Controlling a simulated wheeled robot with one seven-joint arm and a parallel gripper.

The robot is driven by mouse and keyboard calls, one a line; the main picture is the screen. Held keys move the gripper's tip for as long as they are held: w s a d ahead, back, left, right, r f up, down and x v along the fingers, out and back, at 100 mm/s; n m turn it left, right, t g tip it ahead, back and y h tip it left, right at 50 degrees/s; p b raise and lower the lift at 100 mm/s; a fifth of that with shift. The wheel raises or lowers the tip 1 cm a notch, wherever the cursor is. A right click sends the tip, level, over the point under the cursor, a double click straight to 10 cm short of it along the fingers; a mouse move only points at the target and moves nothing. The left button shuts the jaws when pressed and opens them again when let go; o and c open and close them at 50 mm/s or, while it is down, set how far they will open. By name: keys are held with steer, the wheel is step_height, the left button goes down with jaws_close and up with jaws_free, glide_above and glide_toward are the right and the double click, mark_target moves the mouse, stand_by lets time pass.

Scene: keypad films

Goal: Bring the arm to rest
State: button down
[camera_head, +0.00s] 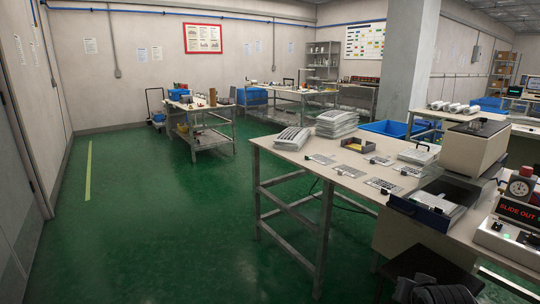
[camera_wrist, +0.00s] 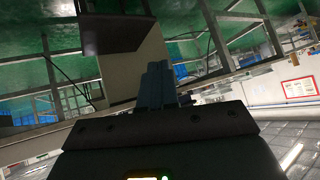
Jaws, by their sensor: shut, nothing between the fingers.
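My gripper (camera_wrist: 156,72) shows in the wrist view with its two grey fingers together and nothing between them. The wrist picture is turned over, with the green floor at the top and the ceiling at the bottom. The fingers stand clear in front of table legs and a dark box-like shape (camera_wrist: 110,32); I cannot tell how far away these are. In the head view a dark part of my arm shows at the bottom edge, low in front of the worktable (camera_head: 285,154). The fingers cannot be made out there.
On the worktable are stacked film packs (camera_head: 337,122), flat keypad films (camera_head: 383,185), a beige machine (camera_head: 473,149) with an open drawer (camera_head: 425,210), and a unit with a red "SLIDE OUT" display (camera_head: 518,210). The green floor (camera_head: 150,230) to the left is clear.

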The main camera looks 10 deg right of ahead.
steer(key=s+a+f+n+t+y, duration=0.1)
steer(key=s+a+f+n+t, duration=0.1)
steer(key=s+a, duration=0.8)
steer(key=s+a+f+n+t+y, duration=0.1)
steer(key=s+a+f+n+t, duration=0.1)
steer(key=s+a, duration=0.75)
steer(key=s+r+n+t+y, duration=0.1)
steer(key=s+r+n, duration=0.1)
steer(key=s+r, duration=0.5)
steer(key=s+a+r+n+t+y, duration=0.1)
steer(key=s+r+n, duration=0.1)
steer(key=s+r, duration=0.6)
steer(key=s, duration=0.6)
steer(key=shift+s+a+y, duration=0.15)
steer(key=shift+s+y, duration=0.05)
steer(key=shift+y, duration=0.1)
steer(key=shift+w+t, duration=0.1)
steer(key=shift+t, duration=0.2)
